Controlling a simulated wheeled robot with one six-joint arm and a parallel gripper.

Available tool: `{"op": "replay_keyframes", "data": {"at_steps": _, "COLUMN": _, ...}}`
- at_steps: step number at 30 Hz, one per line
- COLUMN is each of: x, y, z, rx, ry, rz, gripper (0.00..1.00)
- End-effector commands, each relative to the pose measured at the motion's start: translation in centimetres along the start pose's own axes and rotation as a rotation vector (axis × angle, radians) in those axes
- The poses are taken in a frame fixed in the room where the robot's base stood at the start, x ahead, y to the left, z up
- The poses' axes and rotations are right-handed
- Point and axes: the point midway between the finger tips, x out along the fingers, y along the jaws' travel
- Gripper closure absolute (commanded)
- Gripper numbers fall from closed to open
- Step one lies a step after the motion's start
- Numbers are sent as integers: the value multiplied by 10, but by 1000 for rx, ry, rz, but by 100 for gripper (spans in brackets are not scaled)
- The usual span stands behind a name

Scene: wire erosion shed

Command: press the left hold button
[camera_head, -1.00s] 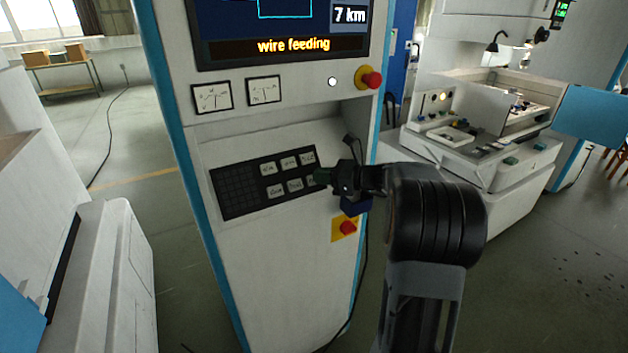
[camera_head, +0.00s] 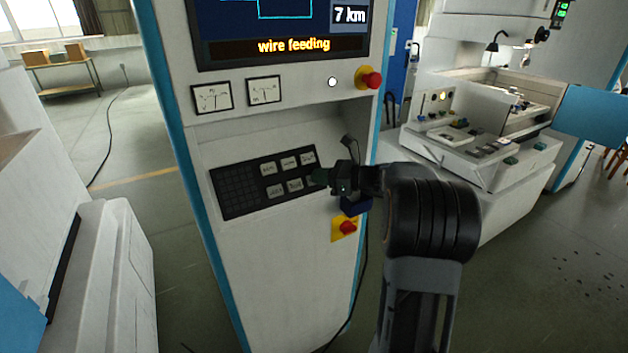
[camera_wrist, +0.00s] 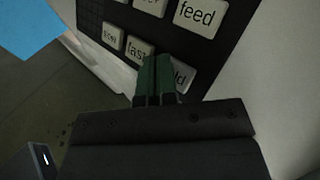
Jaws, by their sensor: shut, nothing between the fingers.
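The black keypad panel (camera_head: 238,188) on the white machine carries two rows of pale keys. In the wrist view, a key ending in "ld" (camera_wrist: 186,76) sits at the end of the lower row, its left part hidden behind my fingers. My gripper (camera_head: 318,177) is shut and empty, its green fingertips at the lower right of the keypad. In the wrist view the fingertips (camera_wrist: 156,62) overlap the edges of the "ld" key and the "fast" key (camera_wrist: 138,50). I cannot tell whether they touch the panel.
The "feed" key (camera_wrist: 201,13) is in the row above. A red emergency button (camera_head: 347,227) on a yellow plate is just below my gripper, and another red knob (camera_head: 372,80) is above. The screen (camera_head: 285,46) reads "wire feeding". A second machine (camera_head: 480,150) stands at right.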

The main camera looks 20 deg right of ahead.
Motion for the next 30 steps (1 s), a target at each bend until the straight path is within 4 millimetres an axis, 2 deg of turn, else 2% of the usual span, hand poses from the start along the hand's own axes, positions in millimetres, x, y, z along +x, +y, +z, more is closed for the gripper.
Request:
{"op": "replay_keyframes", "data": {"at_steps": 20, "x": 3, "y": -2, "z": -2, "rx": 0, "ry": 0, "rz": 0, "gripper": 100}}
{"op": "replay_keyframes", "data": {"at_steps": 30, "x": -4, "y": 2, "z": 4, "rx": 0, "ry": 1, "rz": -1, "gripper": 100}}
